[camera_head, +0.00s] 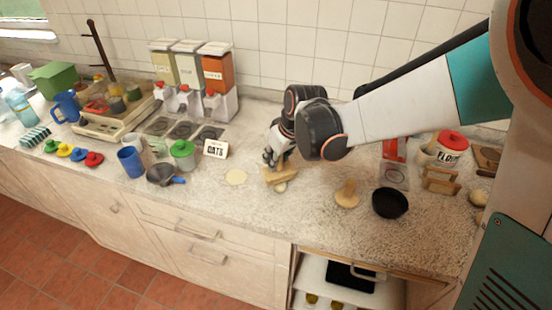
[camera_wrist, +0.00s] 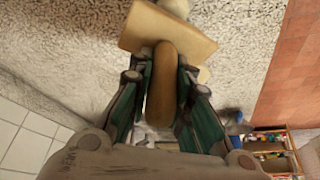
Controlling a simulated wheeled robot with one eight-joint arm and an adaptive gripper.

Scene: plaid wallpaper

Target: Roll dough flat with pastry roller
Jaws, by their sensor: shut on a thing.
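My gripper (camera_head: 272,158) reaches down to the counter in the head view. In the wrist view its two green fingers (camera_wrist: 165,88) are shut on the wooden handle of the T-shaped pastry roller (camera_wrist: 180,32). The roller's crosspiece (camera_head: 282,177) is low over the counter in the head view. A pale lump (camera_head: 281,187), which looks like dough, shows just in front of and partly beneath it. Pale bits of it also show beyond the roller in the wrist view (camera_wrist: 175,7). Whether the roller touches it I cannot tell. A flat pale disc (camera_head: 236,177) lies to the left.
A tan wooden piece (camera_head: 347,195) and a black bowl (camera_head: 390,203) stand to the right. The counter's front edge is close.

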